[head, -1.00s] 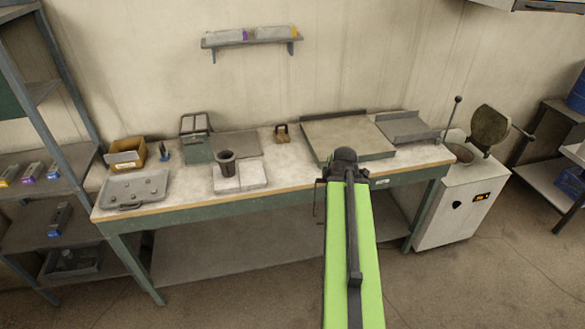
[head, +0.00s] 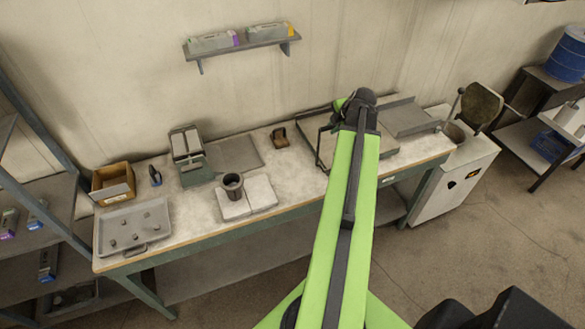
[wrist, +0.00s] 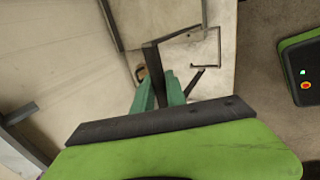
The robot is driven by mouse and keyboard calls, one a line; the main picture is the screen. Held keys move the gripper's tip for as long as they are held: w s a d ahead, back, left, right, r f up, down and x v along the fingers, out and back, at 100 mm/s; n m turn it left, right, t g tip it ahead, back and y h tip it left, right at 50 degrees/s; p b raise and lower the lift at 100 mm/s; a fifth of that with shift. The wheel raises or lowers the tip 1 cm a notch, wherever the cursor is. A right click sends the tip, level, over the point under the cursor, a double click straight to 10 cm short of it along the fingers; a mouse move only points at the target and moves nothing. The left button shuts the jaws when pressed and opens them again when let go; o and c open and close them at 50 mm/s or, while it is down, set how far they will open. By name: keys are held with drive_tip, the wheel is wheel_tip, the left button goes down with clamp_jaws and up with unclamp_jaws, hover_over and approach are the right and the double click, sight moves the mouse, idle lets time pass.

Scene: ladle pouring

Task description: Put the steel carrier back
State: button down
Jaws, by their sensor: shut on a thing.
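The steel carrier seems to be the thin, dark, bent rod frame that hangs at my gripper. In the head view its thin outline (head: 318,148) shows left of the arm's end, over the right part of the bench. In the wrist view its angular rod (wrist: 218,48) reaches out past the fingers. My gripper (wrist: 160,88) has green fingers shut on it; the exact grip point is partly hidden. In the head view the fingers are mostly hidden behind the dark wrist.
The workbench (head: 190,225) holds a tray with several small pieces (head: 130,230), a cardboard box (head: 113,183), a dark crucible (head: 233,184) on pale bricks (head: 262,192), and a brown block (head: 279,138). A furnace (head: 458,180) with its lid open stands right of the bench.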

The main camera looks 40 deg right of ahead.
drive_tip(key=shift+w, duration=0.15)
drive_tip(key=w+a+f+b, duration=0.8)
drive_tip(key=f+b, duration=0.3)
drive_tip(key=shift+w, duration=0.1)
drive_tip(key=shift+f, duration=0.15)
drive_tip(key=c, duration=1.3)
unclamp_jaws()
drive_tip(key=shift+c, duration=0.2)
